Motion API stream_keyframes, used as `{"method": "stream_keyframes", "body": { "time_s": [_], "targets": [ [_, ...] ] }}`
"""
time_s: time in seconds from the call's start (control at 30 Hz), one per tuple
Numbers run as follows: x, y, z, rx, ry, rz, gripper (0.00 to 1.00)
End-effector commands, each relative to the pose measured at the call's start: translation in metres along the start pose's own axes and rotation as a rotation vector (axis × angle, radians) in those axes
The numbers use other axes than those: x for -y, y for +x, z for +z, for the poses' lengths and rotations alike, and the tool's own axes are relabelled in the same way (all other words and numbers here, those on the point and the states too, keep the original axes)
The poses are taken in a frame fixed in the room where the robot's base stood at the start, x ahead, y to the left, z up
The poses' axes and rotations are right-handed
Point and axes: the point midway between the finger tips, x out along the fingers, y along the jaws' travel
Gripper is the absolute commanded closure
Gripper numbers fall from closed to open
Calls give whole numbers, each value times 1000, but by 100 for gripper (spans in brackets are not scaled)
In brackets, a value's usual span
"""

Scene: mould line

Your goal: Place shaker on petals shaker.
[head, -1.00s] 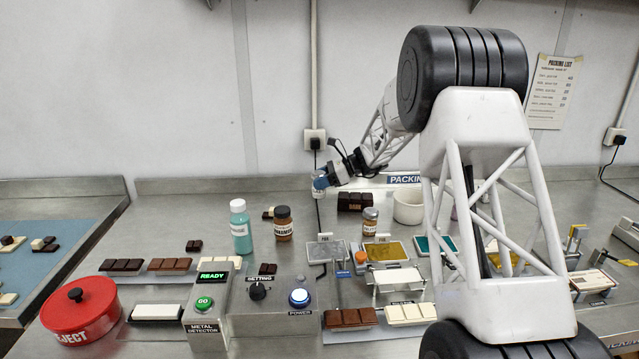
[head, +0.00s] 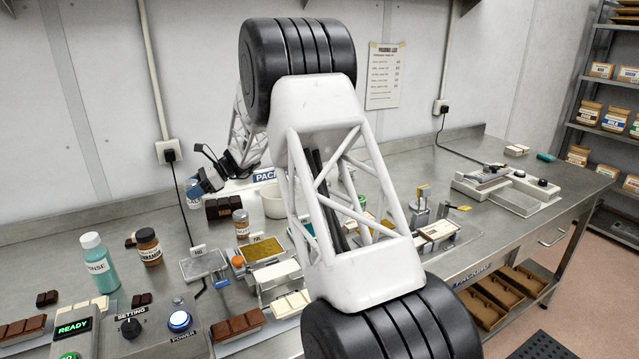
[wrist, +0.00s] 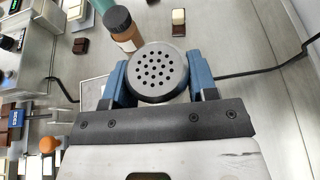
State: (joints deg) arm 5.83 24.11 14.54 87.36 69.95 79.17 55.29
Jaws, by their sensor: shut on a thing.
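My gripper (wrist: 158,76) is shut on a shaker (wrist: 158,68) with a round grey lid full of holes, seen from above in the wrist view. In the head view my gripper (head: 194,188) is at the back of the bench, by the wall cable; the held shaker is hard to make out there. Another shaker (head: 242,224) with a grey top and a label stands upright on the bench, to the right of and nearer than my gripper. Its label is too small to read surely, and the two shakers are apart.
A brown caramel bottle (head: 148,248) and a teal rinse bottle (head: 98,262) stand left of the shakers. Dark chocolate (head: 225,211) and a white bowl (head: 273,202) are close by. A grey plate (head: 203,265) and a gold plate (head: 272,249) lie in front. My arm hides the middle.

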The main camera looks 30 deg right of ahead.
Motion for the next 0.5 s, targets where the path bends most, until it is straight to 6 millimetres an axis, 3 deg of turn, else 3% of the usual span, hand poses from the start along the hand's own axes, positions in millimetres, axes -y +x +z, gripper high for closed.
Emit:
{"method": "stream_keyframes", "body": {
  "time_s": [0.5],
  "targets": [
    [-24, -140, -42, 1, 71, -174, 73]
  ]
}}
